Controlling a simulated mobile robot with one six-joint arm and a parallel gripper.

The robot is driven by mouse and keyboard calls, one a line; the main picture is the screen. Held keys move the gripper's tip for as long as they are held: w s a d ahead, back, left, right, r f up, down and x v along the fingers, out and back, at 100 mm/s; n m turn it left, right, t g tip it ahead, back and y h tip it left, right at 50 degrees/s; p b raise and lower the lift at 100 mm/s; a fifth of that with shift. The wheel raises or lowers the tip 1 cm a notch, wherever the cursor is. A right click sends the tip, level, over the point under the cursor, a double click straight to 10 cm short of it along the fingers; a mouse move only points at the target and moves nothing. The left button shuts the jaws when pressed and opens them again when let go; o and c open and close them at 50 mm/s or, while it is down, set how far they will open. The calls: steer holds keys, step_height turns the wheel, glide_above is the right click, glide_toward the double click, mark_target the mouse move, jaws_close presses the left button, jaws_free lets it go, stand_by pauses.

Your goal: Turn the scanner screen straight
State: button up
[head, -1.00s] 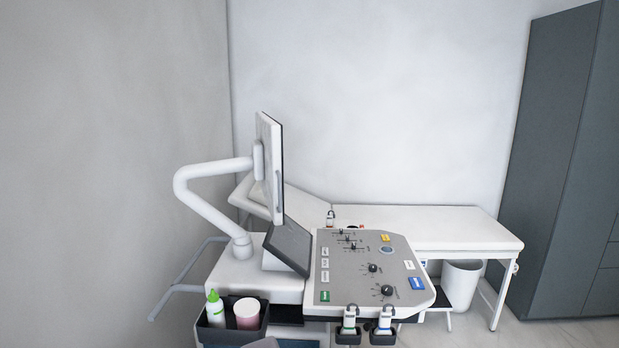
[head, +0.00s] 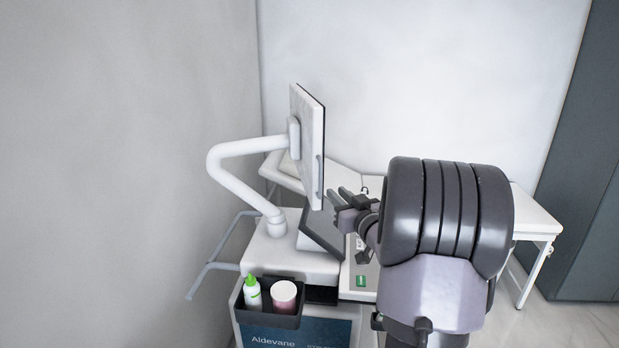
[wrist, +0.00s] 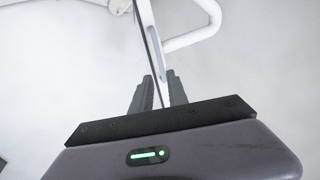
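The scanner screen (head: 306,140) stands upright on a bent white arm (head: 235,175), seen nearly edge-on in the head view and turned to the right. A slim grey handle (head: 319,173) runs along its near side. My gripper (head: 336,197) is at the lower right of the screen, close to the handle. In the wrist view, the screen (wrist: 148,28) shows as a thin slanting panel. There the two fingers of my gripper (wrist: 160,84) are apart, with the screen's lower edge between them in the picture. I cannot tell whether they touch it.
My arm covers most of the control panel. A dark tray (head: 268,316) holds a green-capped bottle (head: 252,292) and a pink-and-white tub (head: 284,297). A white couch (head: 535,216) stands behind on the right. The wall is close on the left.

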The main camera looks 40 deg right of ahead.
mark_target(321, 178)
steer(key=x, duration=1.1)
steer(key=shift+w, duration=0.25)
steer(key=shift+r, duration=0.1)
jaws_close()
stand_by(0.6)
